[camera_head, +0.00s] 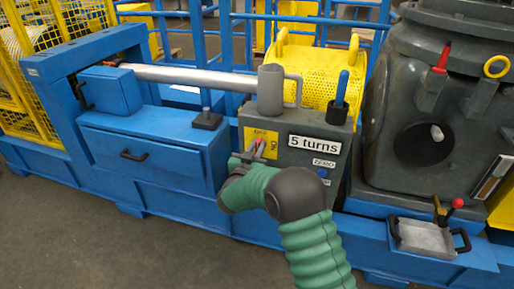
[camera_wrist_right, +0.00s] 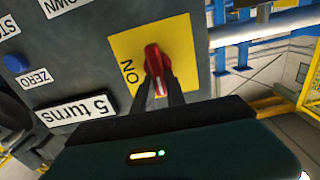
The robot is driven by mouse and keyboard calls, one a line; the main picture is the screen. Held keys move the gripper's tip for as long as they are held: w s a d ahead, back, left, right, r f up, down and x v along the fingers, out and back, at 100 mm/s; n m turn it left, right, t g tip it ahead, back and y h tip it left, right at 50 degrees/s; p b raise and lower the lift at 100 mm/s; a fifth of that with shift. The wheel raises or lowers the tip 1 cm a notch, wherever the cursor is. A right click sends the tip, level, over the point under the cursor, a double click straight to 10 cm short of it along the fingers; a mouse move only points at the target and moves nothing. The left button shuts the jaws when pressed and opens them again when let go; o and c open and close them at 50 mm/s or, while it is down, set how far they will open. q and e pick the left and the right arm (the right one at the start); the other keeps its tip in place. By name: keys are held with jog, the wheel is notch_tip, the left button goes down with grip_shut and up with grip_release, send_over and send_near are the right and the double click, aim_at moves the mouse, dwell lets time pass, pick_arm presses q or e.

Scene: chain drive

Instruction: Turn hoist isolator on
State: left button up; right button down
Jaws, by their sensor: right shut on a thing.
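The hoist isolator is a red handle (camera_wrist_right: 155,62) on a yellow plate (camera_wrist_right: 185,42) marked "ON", on the front of a grey control box (camera_head: 305,160). In the head view the plate (camera_head: 262,138) is partly hidden by my right gripper (camera_head: 254,150). My right gripper is shut on the red handle, and its dark fingers (camera_wrist_right: 160,92) lie on either side of it in the wrist view. The handle points roughly up and down in the wrist view; its exact setting is hard to tell. My left gripper is not in view.
The box carries a "5 turns" label (camera_head: 314,145), a ZERO label (camera_head: 324,163) and a blue button (camera_wrist_right: 17,63). A blue-handled lever (camera_head: 341,88) stands on top. A blue drawer (camera_head: 150,150) is to the left; a dark grey machine (camera_head: 425,100) is to the right.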

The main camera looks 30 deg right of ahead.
jog(key=shift+s+d+f+m+b, duration=0.35)
jog(key=shift+m+b, duration=1.35)
jog(key=shift+m, duration=1.25)
jog(key=shift+s+f+m+b, duration=0.1)
jog(key=shift+f+m+b, duration=0.3)
jog(key=shift+m+b, duration=1.9)
jog(key=shift+s+d+f+m+b, duration=0.35)
jog(key=shift+m+b, duration=0.75)
jog(key=shift+m, duration=2.45)
jog(key=shift+w+a+f, duration=0.1)
jog(key=shift+a, duration=0.05)
jog(key=c, duration=1.4)
grip_release()
jog(key=shift+o, duration=0.2)
jog(key=shift+r, duration=0.2)
